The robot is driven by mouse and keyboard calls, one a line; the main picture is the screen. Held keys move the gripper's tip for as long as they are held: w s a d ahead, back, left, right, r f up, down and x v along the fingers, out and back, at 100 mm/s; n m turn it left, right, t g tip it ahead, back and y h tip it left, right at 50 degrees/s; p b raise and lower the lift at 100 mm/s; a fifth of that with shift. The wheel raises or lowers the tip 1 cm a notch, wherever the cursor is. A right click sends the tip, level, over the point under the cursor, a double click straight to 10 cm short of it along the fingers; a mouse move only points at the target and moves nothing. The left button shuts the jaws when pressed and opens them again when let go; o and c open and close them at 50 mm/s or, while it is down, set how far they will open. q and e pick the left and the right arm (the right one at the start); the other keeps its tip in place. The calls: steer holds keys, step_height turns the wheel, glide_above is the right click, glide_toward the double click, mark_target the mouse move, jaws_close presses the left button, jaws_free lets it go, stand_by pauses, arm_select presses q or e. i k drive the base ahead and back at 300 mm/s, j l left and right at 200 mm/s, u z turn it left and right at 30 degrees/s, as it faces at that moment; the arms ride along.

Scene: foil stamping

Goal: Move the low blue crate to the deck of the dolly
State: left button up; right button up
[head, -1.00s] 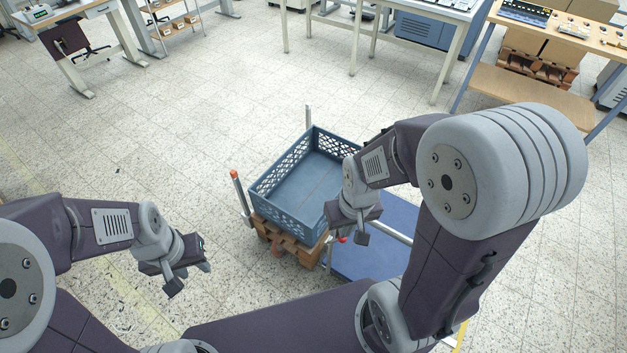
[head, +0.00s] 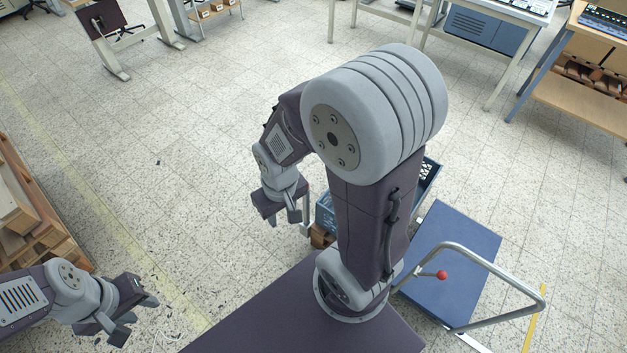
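The low blue crate (head: 326,214) is mostly hidden behind my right arm. Its near left corner shows left of the arm, and part of its far right side shows right of it. It sits on a low wooden support (head: 320,237). The dolly's flat blue deck (head: 455,250) lies to the right of the crate and is bare where visible. My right gripper (head: 283,218) is open and empty, left of the crate in the picture and apart from it. My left gripper (head: 136,320) is open and empty at the lower left, over the floor and far from the crate.
The dolly has a bent metal handle (head: 505,270) and a red knob (head: 442,275). Wooden pallets (head: 30,215) stand at the left edge. Workbenches line the back. The floor between is open.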

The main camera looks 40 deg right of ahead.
mark_target(448, 257)
steer(key=i+j+u, duration=0.1)
steer(key=i, duration=0.5)
steer(key=i+j+u, duration=0.15)
steer(key=i, duration=0.5)
steer(key=i+l+z, duration=0.2)
steer(key=i+z, duration=0.7)
steer(key=i+j+z, duration=0.15)
steer(key=i+z, duration=0.25)
steer(key=i, duration=0.15)
steer(key=i+j+z, duration=0.3)
steer(key=i+z, duration=0.15)
steer(key=i+l+z, duration=0.2)
steer(key=z, duration=0.3)
steer(key=i+z, duration=0.3)
steer(key=z, duration=0.2)
steer(key=i+z, duration=0.3)
steer(key=z, duration=0.15)
steer(key=i+z, duration=0.25)
steer(key=z, duration=0.25)
steer(key=i+j+z, duration=0.25)
steer(key=z, duration=0.25)
steer(key=i+j+z, duration=0.15)
steer(key=j+z, duration=0.2)
steer(key=z, duration=0.15)
steer(key=i+z, duration=0.2)
steer(key=z, duration=0.15)
steer(key=i+z, duration=0.25)
steer(key=z, duration=0.15)
steer(key=i+j+z, duration=0.15)
steer(key=z, duration=0.2)
